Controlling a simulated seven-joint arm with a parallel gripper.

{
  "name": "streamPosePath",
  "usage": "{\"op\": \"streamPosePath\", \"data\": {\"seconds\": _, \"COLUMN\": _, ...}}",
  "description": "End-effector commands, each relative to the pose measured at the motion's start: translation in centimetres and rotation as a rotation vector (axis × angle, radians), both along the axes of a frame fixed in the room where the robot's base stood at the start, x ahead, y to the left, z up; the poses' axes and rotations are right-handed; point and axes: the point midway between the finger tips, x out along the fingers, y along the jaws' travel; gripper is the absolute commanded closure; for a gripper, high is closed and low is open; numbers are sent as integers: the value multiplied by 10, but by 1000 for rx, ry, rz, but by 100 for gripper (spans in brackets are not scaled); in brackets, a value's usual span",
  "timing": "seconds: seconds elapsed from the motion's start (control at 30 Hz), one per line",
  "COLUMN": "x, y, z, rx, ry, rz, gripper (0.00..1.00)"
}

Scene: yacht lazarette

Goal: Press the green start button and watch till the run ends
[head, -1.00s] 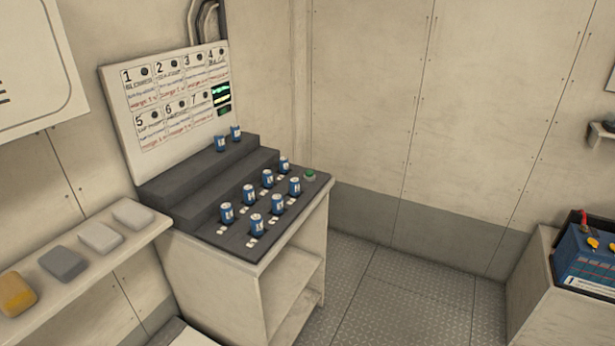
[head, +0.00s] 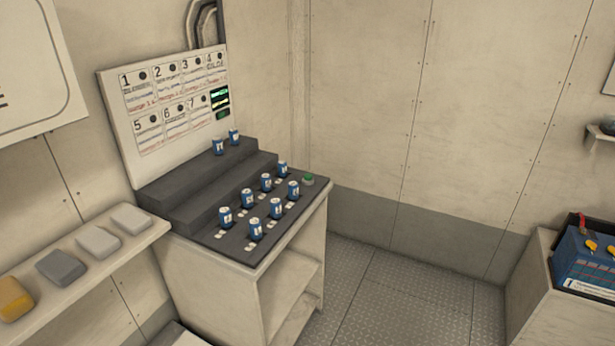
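The green start button (head: 308,179) sits at the back right corner of the dark stepped console (head: 208,192) in the head view. Nothing touches it. Several blue cylinders with pale tops, such as this blue cylinder (head: 255,229), stand upright in rows on the console's lower deck. Two more blue cylinders (head: 218,146) stand on its top step. Behind is a white board (head: 160,110) with panels numbered 1 to 7. A small dark screen with green lines (head: 220,98) is at its right side; its text is too small to read. My gripper is not in view.
A shelf (head: 95,262) at left holds a yellow block (head: 14,299) and several grey blocks. A blue box with yellow and red fittings (head: 585,262) stands on a bench (head: 535,300) at right. The metal floor (head: 400,295) between is clear.

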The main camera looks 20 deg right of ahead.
Motion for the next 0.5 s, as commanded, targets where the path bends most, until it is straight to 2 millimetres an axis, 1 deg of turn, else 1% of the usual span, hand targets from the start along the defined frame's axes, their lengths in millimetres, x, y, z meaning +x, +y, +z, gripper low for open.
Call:
{"op": "streamPosePath", "data": {"seconds": 0.03, "x": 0, "y": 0, "z": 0, "rx": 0, "ry": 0, "rz": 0, "gripper": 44}}
{"op": "streamPosePath", "data": {"seconds": 0.07, "x": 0, "y": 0, "z": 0, "rx": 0, "ry": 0, "rz": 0, "gripper": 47}}
{"op": "streamPosePath", "data": {"seconds": 0.5, "x": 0, "y": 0, "z": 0, "rx": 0, "ry": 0, "rz": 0, "gripper": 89}}
